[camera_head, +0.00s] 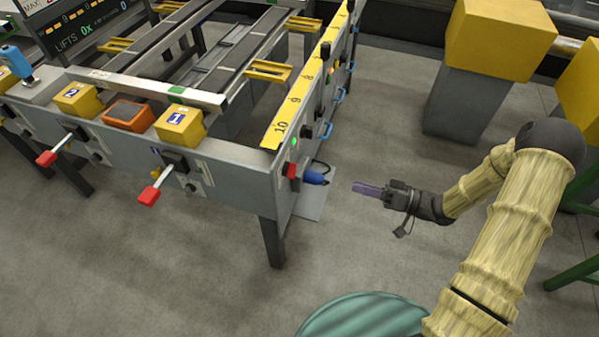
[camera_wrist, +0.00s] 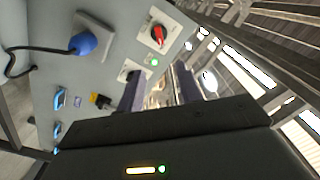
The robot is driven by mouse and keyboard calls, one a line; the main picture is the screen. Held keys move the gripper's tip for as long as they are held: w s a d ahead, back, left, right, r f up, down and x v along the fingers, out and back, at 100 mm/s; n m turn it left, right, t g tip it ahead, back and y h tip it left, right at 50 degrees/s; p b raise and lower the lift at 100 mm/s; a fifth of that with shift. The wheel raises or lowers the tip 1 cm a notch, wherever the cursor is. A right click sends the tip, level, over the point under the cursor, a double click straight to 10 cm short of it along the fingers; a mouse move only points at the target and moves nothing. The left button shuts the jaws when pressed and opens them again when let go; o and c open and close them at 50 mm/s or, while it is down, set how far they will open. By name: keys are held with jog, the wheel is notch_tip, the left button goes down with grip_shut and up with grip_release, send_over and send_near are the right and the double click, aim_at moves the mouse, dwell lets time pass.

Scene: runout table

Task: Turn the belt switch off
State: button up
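A red rotary switch on a pale plate (camera_wrist: 158,36) is on the grey end panel of the table in the wrist view. A red knob (camera_head: 292,170) shows on that panel in the head view, beside a blue plug. I take it for the belt switch, but no label is readable. A small green lamp (camera_wrist: 154,62) is lit near the switch. My gripper (camera_head: 366,188) is to the right of the panel, apart from it. In the wrist view its two fingers (camera_wrist: 158,78) are spread with nothing between them. One finger partly covers a second pale plate (camera_wrist: 130,70).
The blue plug (camera_wrist: 82,44) with a black cable sticks out from the panel. Blue handles (camera_wrist: 57,130) line the same side. Yellow-topped grey blocks (camera_head: 470,95) stand at the right. A green round top (camera_head: 362,316) is at the bottom. Open floor lies between panel and blocks.

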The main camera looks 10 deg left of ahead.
aim_at(290, 170)
jog(key=w+a+b, duration=0.1)
jog(key=a, duration=1.6)
jog(key=shift+w+a, duration=0.2)
jog(key=shift+c, duration=0.2)
grip_shut()
